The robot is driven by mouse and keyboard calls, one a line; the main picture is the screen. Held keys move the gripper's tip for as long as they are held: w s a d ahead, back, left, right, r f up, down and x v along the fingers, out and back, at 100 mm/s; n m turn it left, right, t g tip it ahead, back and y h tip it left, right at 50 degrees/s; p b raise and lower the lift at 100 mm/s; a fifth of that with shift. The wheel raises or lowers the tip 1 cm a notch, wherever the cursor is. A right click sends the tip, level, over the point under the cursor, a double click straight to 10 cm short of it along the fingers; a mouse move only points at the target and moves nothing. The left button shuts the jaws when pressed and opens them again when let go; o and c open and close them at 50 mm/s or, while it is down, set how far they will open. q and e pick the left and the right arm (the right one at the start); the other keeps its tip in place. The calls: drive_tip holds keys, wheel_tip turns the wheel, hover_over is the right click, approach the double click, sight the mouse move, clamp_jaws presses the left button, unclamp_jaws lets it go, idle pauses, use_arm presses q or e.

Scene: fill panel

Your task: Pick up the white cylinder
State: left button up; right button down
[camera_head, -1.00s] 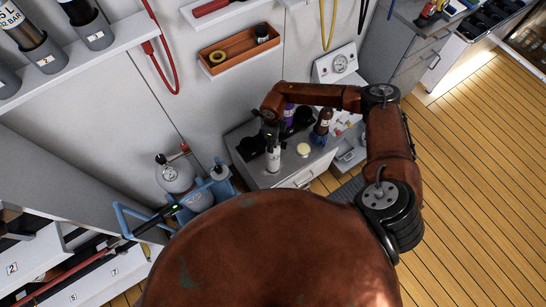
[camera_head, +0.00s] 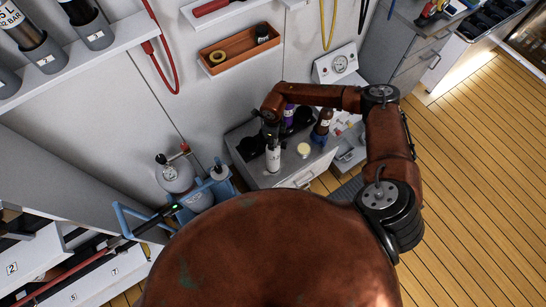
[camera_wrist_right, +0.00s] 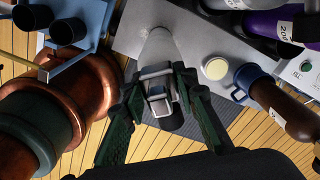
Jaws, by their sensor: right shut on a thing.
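The white cylinder (camera_head: 273,160) stands upright at the front of the grey cabinet top (camera_head: 262,181), a small bottle with a dark valve at its upper end. In the right wrist view the white cylinder (camera_wrist_right: 159,47) points away from the camera. My right gripper (camera_head: 270,136) is over its top. In the wrist view the fingers of my right gripper (camera_wrist_right: 160,88) are shut on the valve end from both sides. I cannot tell whether the cylinder's base touches the cabinet top. My left gripper is not in view.
A round cream-coloured lid (camera_head: 303,150) lies just right of the cylinder. A brown bottle with a blue base (camera_head: 322,127) and a purple bottle (camera_head: 289,115) stand behind it. A gauge panel (camera_head: 337,66) is at the back. Blue-framed equipment (camera_head: 205,192) stands to the left.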

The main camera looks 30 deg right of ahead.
idle(0.3)
drive_tip(key=shift+w+a+r, duration=0.1)
drive_tip(key=shift+w+r, duration=0.05)
